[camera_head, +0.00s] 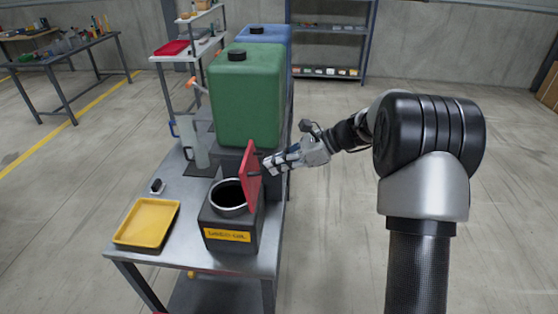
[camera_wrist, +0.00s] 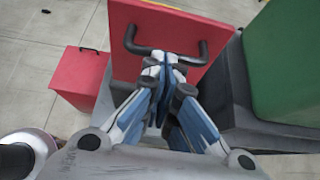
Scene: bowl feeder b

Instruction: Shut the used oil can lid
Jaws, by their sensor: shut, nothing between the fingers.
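The used oil can (camera_head: 232,222) is a dark box with a yellow label and a round, pale-rimmed opening, at the near end of the metal bench. Its red lid (camera_head: 250,172) stands open, roughly upright, at the opening's right side. My gripper (camera_head: 268,164) is shut and empty, at the lid's right face. In the wrist view the lid (camera_wrist: 195,22) fills the top middle, with its black bar handle (camera_wrist: 131,42). My fingertips (camera_wrist: 164,66) overlap the handle area there; I cannot tell whether they touch it.
A yellow tray (camera_head: 148,222) lies left of the can on the bench (camera_head: 185,235). A big green container (camera_head: 247,98) stands close behind the lid, with a blue one (camera_head: 268,36) beyond. A red box (camera_wrist: 80,80) stands on the floor in the wrist view. Floor right of the bench looks clear.

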